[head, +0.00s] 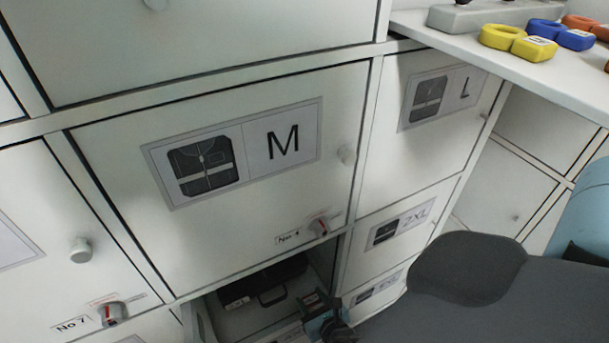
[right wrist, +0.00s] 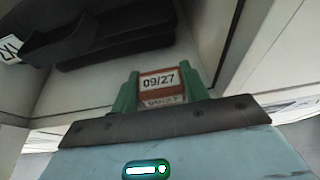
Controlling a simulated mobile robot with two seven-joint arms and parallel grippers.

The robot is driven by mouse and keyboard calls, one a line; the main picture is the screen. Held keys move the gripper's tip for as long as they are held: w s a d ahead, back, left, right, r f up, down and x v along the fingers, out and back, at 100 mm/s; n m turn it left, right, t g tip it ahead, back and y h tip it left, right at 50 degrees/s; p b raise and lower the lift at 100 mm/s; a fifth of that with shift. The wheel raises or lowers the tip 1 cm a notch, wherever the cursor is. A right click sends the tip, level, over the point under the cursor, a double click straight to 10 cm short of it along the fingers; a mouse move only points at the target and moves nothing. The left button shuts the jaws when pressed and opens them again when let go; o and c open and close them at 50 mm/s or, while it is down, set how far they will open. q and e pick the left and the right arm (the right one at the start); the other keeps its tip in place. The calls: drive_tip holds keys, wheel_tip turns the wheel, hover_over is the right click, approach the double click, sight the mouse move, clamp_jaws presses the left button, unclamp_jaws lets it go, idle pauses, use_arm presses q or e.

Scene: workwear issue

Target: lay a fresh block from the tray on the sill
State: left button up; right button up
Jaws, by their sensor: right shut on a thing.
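My right gripper (right wrist: 163,92), with green fingers, is shut on a red-brown block (right wrist: 157,97) with white labels reading 09/27. In the head view the gripper (head: 316,304) is at the bottom, in the front of an open compartment below the M door; the block shows there only as a small patch. A dark tray (head: 262,283) with a handle-like loop sits deeper in the compartment. The right wrist view shows the dark tray (right wrist: 110,42) at upper left, apart from the block. I cannot make out its contents. Which surface is the sill is unclear. My left gripper is out of view.
The closed M door (head: 240,235) is directly above the opening, and the L door (head: 425,140) is to its right. The compartment's side wall (right wrist: 235,35) is close right of the block. A white counter (head: 560,65) at upper right holds yellow, blue and orange pieces.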

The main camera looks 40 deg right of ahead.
sight(304, 291)
drive_tip(key=shift+w, duration=0.4)
drive_tip(key=x, duration=0.3)
drive_tip(key=shift+w+d+r+b, duration=0.15)
drive_tip(key=shift+w+r+b, duration=0.05)
drive_tip(key=shift+b, duration=0.2)
drive_tip(key=shift+f, duration=0.4)
drive_tip(key=shift+f+b, duration=0.15)
drive_tip(key=shift+b, duration=0.15)
drive_tip(key=o, duration=1)
drive_tip(key=shift+c, duration=0.2)
